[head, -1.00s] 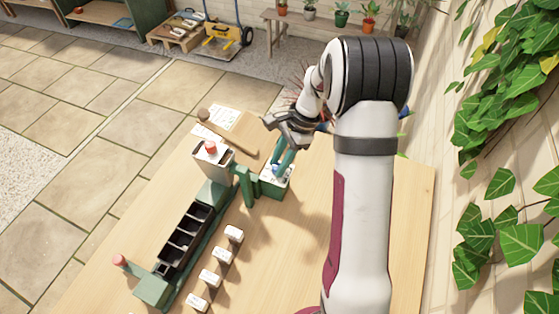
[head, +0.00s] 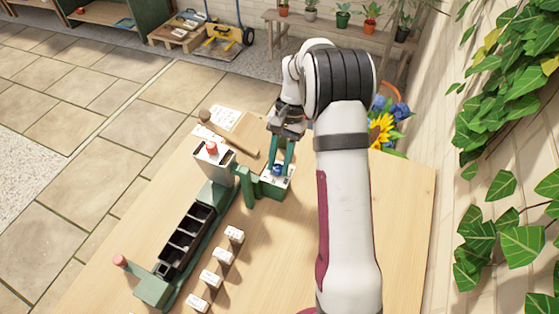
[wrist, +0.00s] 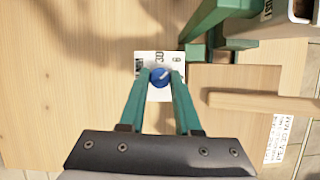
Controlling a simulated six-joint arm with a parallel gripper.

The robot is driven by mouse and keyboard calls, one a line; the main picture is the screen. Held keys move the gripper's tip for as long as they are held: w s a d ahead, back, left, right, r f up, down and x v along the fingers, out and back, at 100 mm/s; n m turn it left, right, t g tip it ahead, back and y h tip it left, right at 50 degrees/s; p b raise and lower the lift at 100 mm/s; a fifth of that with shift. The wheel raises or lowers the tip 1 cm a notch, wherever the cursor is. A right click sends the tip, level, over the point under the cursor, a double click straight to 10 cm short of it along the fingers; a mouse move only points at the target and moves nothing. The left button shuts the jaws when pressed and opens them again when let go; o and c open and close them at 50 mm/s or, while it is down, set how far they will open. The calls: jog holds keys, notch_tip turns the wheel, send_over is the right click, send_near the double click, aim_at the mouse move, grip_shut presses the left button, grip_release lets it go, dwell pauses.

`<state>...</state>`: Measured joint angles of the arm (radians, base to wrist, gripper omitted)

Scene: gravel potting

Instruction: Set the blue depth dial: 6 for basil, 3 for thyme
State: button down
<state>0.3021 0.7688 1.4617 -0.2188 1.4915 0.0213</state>
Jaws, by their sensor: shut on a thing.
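The blue depth dial (head: 277,169) sits on top of a small green box with a white numbered face (head: 287,181), at the far end of the table. In the wrist view the dial (wrist: 160,77) shows as a round blue knob with a light mark, on the white plate (wrist: 147,57). My gripper (head: 282,158) points down over the box. Its two green fingers (wrist: 160,80) are shut on the dial, one on each side. Some numbers on the face show, but the dial's setting is too small to read surely.
Several white labelled blocks (head: 223,257) line the table. A wooden mallet (head: 228,140) and papers (head: 225,117) lie beyond. The table's right side is clear.

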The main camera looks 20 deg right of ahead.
jog(key=shift+n, duration=0.4)
jog(key=c, duration=0.6)
grip_release()
jog(key=v, duration=1.5)
jog(key=shift+w+r, duration=0.25)
jog(key=shift+r, duration=0.15)
